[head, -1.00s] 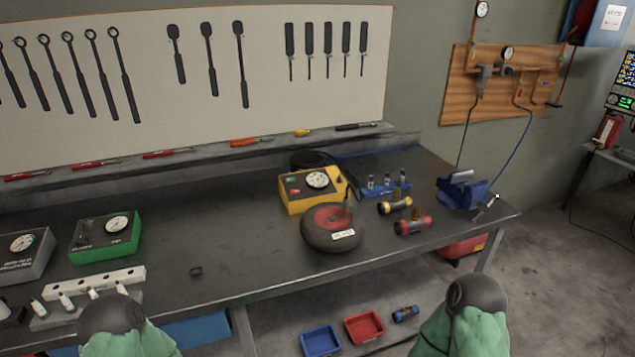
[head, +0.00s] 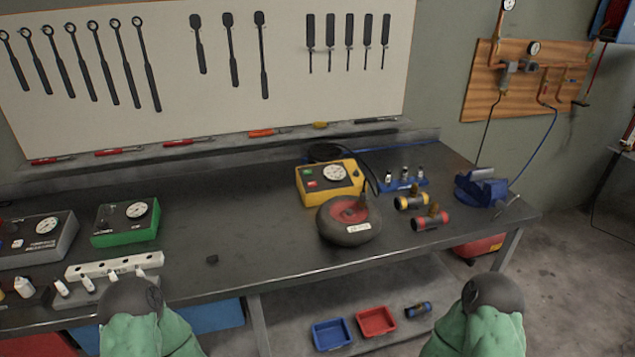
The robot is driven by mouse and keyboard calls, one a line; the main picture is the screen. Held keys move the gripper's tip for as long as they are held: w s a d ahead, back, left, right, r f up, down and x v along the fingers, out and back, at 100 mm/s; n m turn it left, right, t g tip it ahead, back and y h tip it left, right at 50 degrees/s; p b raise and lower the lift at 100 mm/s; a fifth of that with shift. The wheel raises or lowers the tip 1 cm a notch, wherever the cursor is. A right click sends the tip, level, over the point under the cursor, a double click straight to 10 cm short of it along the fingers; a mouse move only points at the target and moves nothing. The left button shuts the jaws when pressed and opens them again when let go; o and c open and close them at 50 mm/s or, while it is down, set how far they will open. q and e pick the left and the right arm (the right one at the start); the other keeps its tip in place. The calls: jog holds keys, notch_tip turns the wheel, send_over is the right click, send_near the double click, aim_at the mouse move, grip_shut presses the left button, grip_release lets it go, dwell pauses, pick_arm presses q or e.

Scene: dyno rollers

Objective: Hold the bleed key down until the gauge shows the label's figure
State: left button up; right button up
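A small black tyre with a red hub (head: 348,219) lies on the workbench in the head view. A white label (head: 359,228) is on its near side, too small to read. A yellow box with a round gauge (head: 330,178) stands just behind it, with a green and a red button on its face; the gauge figure is too small to read. I cannot make out which part is the bleed key. My two arms show only as green and dark rounded parts at the bottom edge, well short of the tyre. Neither gripper's fingers are in view.
The dark workbench (head: 262,235) has free room left of the tyre. A green gauge box (head: 125,222) and a grey one stand at the left. Two small cylinders (head: 431,219), a blue rack (head: 404,182) and a blue vise (head: 481,188) are at the right.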

pick_arm(q)
jog(key=shift+c, duration=0.3)
grip_shut()
dwell(1.3)
